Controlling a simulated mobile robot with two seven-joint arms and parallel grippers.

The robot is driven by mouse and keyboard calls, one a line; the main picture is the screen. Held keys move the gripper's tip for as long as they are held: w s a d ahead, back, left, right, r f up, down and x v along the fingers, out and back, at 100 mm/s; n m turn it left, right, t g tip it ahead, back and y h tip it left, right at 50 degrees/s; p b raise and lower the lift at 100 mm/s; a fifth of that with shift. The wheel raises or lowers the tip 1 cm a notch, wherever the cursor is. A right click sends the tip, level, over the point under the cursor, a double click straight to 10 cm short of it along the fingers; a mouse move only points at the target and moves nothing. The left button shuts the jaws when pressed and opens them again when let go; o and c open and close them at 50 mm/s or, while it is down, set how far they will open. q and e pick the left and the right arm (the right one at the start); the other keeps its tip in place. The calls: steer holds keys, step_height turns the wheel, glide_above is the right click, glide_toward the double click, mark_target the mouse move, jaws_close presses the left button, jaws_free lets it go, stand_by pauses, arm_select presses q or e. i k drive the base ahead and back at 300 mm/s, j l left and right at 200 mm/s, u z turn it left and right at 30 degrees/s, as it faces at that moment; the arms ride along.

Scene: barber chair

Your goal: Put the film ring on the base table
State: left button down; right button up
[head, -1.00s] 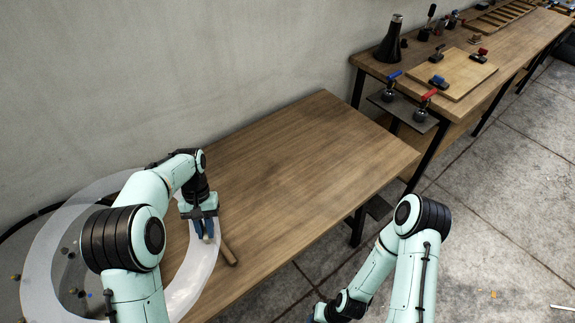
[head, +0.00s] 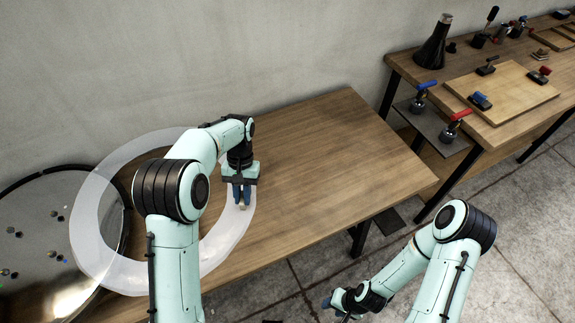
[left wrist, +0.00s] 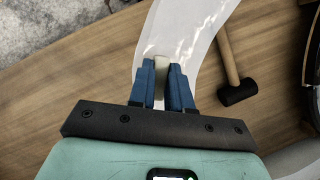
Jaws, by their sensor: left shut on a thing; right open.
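The film ring (head: 92,222) is a large, whitish, see-through flat ring. Its right part is over the wooden base table (head: 335,160), and its left part reaches past the table's left end over a dark round plate. My left gripper (head: 242,196) is shut on a pale tab at the ring's right side. The left wrist view shows the blue fingers (left wrist: 163,75) closed around this tab. I cannot tell whether the ring touches the table. My right gripper (head: 333,303) is low at the bottom of the head view, away from the ring, partly hidden and empty.
The shiny round plate (head: 40,205) with several small bits stands left of the table. A mallet (left wrist: 235,75) lies on wood beside the ring in the left wrist view. A workbench (head: 530,120) with clamps and a dark cone stands at the right. The table's right part is clear.

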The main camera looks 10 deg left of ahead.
mark_target(301, 160)
steer(key=i+l, duration=0.15)
steer(key=l, duration=0.25)
steer(key=i+l, duration=0.15)
steer(key=l, duration=0.2)
steer(key=i+l, duration=0.15)
steer(key=l, duration=0.25)
